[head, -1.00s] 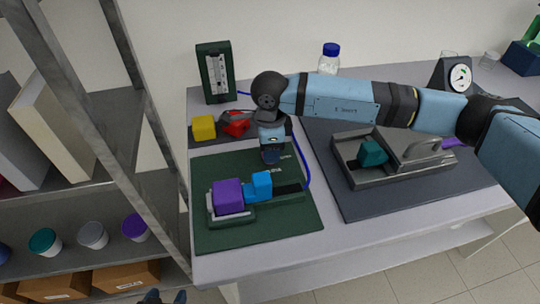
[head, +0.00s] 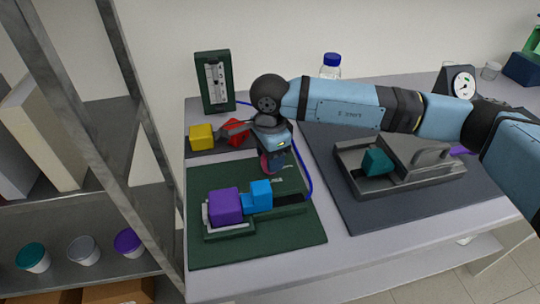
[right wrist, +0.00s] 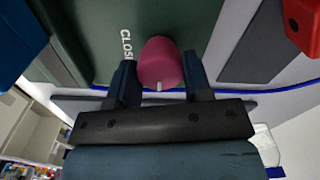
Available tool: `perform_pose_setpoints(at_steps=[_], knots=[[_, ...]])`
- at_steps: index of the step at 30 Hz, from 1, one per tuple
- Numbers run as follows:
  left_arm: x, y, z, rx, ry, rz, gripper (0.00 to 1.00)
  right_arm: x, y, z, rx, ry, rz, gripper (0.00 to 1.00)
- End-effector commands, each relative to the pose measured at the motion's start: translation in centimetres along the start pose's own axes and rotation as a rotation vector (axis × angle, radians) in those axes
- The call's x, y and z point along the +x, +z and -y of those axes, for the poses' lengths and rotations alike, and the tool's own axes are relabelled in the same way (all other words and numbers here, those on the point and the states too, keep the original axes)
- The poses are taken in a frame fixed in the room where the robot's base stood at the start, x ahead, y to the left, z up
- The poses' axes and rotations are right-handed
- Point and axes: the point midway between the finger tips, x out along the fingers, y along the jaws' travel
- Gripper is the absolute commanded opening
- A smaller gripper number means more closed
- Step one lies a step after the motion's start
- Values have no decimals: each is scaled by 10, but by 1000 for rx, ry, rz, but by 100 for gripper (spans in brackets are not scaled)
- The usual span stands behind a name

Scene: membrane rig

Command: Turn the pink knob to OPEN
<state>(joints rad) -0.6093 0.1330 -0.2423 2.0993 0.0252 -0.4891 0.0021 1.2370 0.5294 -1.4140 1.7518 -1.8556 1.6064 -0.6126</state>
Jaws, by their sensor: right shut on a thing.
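The pink knob (right wrist: 160,60) sits on the dark green board, between the two fingers of my right gripper (right wrist: 161,80) in the right wrist view. The gripper is shut on it. A short white mark on the knob's rim points toward the gripper's palm. Part of a white label reading "CLOS" (right wrist: 127,45) shows left of the knob; the rest is hidden behind a finger. No OPEN label is readable. In the head view my right gripper (head: 272,164) points down at the board's back edge, with a bit of pink between its fingers. My left gripper is not in view.
On the green board (head: 300,235), a purple block (head: 225,205) and a blue block (head: 260,196) sit on a clamp-like fixture just in front of the gripper. A blue tube (head: 308,180) curves close on the right. Yellow (head: 201,137) and red (head: 236,131) blocks stand behind.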

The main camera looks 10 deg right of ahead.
Motion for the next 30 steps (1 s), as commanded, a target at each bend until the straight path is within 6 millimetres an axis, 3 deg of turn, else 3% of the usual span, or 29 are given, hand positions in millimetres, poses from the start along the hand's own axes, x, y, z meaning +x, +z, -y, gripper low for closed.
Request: perform_pose_setpoints(at_steps=[4,5,7,8,16,20,30], knots=[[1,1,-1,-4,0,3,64,-1,0,0,-1,-2,0,22],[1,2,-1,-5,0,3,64,-1,0,0,-1,-2,0,52],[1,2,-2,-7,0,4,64,-1,0,0,-1,-2,0,69],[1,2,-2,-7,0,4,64,-1,0,0,-1,-2,0,71],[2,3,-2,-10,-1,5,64,-2,0,0,0,-1,0,71],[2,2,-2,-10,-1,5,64,-12,0,1,0,-2,0,71],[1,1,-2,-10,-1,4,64,-85,0,1,0,-5,0,71]])
